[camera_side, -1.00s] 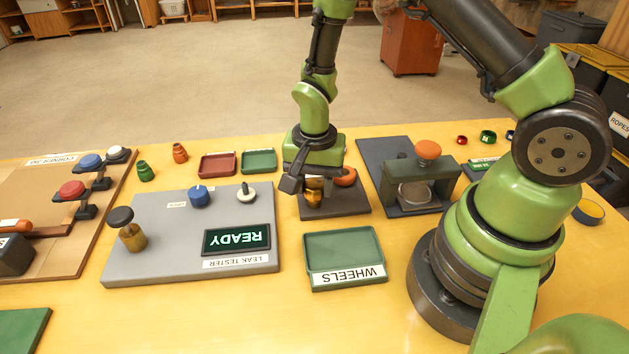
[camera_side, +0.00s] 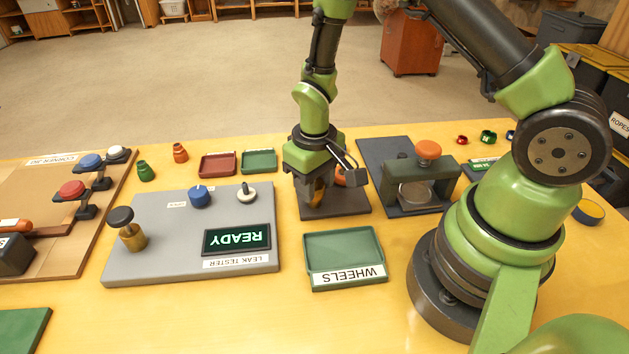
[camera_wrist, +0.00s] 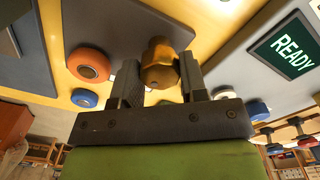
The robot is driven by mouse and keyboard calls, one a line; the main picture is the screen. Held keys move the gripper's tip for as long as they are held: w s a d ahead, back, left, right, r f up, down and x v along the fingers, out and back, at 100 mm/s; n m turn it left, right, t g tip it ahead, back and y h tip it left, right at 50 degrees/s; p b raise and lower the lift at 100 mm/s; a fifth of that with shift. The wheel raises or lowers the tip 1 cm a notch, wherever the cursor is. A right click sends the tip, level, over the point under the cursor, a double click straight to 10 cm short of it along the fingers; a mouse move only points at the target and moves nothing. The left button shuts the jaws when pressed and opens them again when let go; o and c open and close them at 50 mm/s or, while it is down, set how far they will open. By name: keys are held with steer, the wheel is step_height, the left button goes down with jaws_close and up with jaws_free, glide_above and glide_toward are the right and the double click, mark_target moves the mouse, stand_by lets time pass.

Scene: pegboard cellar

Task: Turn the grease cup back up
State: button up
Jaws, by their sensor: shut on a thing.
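The brass grease cup (camera_side: 319,192) is between the fingers of my gripper (camera_side: 314,196), over the dark base plate (camera_side: 348,209). My gripper is shut on it. In the wrist view the cup (camera_wrist: 159,68) shows as a faceted brass body with a narrower end, between the two dark fingers of my gripper (camera_wrist: 158,80). In the side view my gripper hides most of the cup, and I cannot tell whether its foot touches the plate. An orange knob (camera_side: 350,178) stands close to the right of it, partly behind my gripper.
The grey leak tester (camera_side: 178,258) lies to the left, its display (camera_side: 237,240) reading READY. The green WHEELS tray (camera_side: 343,249) is in front. A press-like stand (camera_side: 428,173) with an orange knob is at the right. Red (camera_side: 217,164) and green (camera_side: 259,160) trays lie behind.

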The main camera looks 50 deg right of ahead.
steer(key=n, duration=0.5)
steer(key=shift+n, duration=0.3)
steer(key=n, duration=1.3)
steer(key=shift+n, duration=0.3)
steer(key=o, duration=0.9)
steer(key=shift+r, duration=0.1)
